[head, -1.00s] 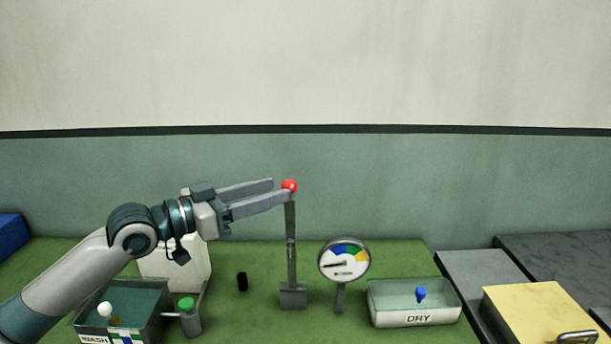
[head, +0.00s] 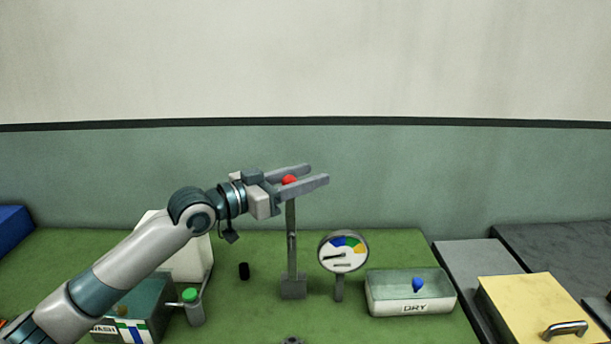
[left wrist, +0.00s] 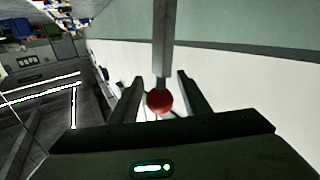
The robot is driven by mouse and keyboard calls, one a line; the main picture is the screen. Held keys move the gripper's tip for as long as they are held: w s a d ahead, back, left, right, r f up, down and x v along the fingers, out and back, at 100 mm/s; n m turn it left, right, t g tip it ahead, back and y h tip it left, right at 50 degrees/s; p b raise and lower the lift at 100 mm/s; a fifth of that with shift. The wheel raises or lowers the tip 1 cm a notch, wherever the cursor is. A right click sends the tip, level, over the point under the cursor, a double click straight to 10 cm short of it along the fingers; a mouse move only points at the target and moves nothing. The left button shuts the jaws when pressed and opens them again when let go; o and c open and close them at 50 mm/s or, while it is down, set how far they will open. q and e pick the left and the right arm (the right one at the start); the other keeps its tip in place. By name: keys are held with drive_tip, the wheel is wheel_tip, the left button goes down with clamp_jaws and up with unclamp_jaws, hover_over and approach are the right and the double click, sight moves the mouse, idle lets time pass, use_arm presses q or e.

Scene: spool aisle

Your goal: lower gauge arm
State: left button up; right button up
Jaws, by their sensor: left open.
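The gauge arm (head: 291,236) is a grey upright lever on a small block base, with a red ball knob (head: 289,180) at its top. The round gauge (head: 343,252), with a blue, green and yellow band and a dark needle, stands just right of it. My left gripper (head: 319,174) is open, its fingers reaching to the right past both sides of the knob. In the left wrist view the knob (left wrist: 159,101) sits between the two open fingers, with gaps showing beside it. My right gripper is not in view.
A tray marked DRY (head: 411,308) with a blue piece (head: 418,285) stands right of the gauge. A yellow box (head: 532,304) is at right.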

use_arm(q)
clamp_jaws()
drive_tip(key=shift+s, duration=0.15)
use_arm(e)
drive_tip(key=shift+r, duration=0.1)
